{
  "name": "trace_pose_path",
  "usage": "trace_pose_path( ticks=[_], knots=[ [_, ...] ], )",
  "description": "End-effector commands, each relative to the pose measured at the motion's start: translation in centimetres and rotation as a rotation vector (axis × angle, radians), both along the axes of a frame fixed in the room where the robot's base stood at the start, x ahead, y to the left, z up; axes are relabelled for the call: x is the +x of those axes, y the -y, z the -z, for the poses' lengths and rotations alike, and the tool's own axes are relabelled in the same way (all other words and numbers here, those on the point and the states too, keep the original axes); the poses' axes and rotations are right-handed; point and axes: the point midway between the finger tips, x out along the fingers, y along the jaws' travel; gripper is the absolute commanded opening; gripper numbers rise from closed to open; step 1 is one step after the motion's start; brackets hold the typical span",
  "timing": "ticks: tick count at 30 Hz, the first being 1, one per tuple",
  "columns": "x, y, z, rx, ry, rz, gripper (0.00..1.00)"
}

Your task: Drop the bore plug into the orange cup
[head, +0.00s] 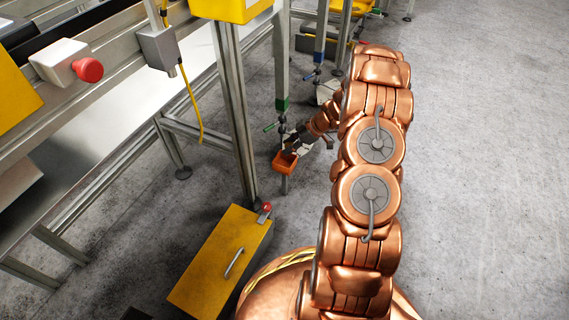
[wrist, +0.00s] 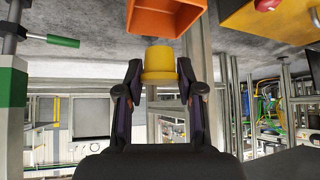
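The bore plug is a yellow cylinder with a wider rim (wrist: 160,64), between my fingertips in the wrist view. My gripper (wrist: 160,70) is shut on it, with one dark finger on each side. The orange cup (wrist: 166,20) is at the top of the wrist view, just past the plug and apart from it in the picture. In the head view the orange cup (head: 284,167) is a small square-sided container near the middle, and my gripper (head: 292,149) is right at it, above it in the picture. The plug is too small to make out in the head view.
A yellow box with a handle and red button (head: 222,262) stands at the lower middle. A metal post (head: 236,120) and a conveyor frame (head: 120,135) are to the left. A green-handled clamp (wrist: 62,41) is near my gripper. Floor on the right is clear.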

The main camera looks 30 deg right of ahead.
Motion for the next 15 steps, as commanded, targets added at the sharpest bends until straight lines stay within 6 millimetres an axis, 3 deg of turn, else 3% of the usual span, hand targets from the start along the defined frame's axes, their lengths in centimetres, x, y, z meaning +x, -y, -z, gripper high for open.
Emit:
trace_pose_path(
  ticks=[8,15],
  knots=[
    [0.01,-0.01,-0.02,0.000,0.000,0.000,0.66],
    [0.01,-0.01,-0.02,0.000,0.000,0.000,0.66]
  ],
)
